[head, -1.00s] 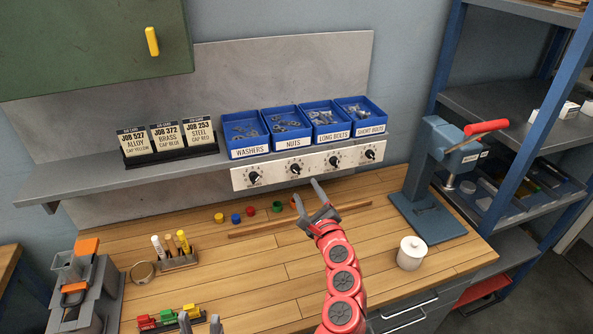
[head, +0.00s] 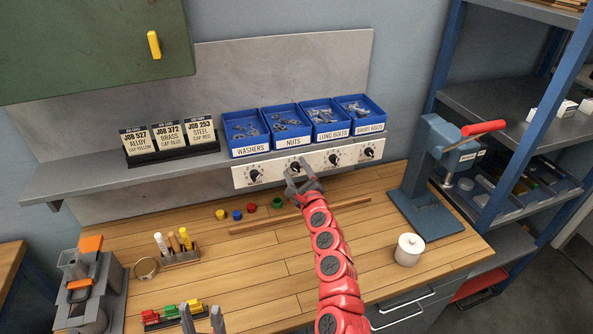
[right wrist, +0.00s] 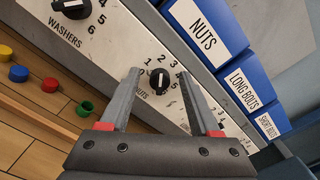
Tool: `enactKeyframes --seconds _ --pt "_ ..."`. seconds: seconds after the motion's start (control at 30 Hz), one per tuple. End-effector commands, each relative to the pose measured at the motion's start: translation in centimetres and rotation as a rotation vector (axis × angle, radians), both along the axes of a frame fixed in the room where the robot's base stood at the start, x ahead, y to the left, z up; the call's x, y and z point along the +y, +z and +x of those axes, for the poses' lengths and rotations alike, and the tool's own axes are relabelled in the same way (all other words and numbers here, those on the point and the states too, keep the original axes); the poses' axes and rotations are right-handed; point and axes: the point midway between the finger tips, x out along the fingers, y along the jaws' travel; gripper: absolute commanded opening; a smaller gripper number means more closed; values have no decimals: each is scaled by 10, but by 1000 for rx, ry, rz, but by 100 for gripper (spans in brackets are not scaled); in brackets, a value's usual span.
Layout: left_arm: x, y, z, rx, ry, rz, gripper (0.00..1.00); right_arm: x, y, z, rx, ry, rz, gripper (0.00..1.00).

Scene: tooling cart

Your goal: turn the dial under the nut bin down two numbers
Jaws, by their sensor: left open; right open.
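The nut bin (head: 286,126) is a blue tray labelled NUTS on the shelf in the head view; its label also shows in the right wrist view (right wrist: 203,36). The dial under it is a black knob (right wrist: 160,83) with a white mark on the pale panel (right wrist: 118,30). The mark stands about upright in the right wrist view; I cannot tell its exact number. My right gripper (right wrist: 159,74) is open, its fingertips on either side of the knob; contact is unclear. My left gripper (head: 202,316) is open and empty at the bottom edge.
Other dials flank it: the washers dial (head: 255,175) to the left and the long bolts dial (head: 333,160) to the right. Coloured caps (head: 237,215) and a wooden strip (head: 265,226) lie on the bench below. A white jar (head: 408,250) stands at right.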

Motion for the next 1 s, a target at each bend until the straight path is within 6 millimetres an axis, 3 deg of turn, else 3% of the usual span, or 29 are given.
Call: enactKeyframes --seconds 0.2,0.53,1.0 --pt "0 0 0 0 0 0 50 0 0 0 -1 -1 0 61" --pt "0 0 0 0 0 0 50 0 1 0 -1 0 0 2" --pt "0 -2 0 0 0 0 50 0 0 0 -17 0 -48 0"
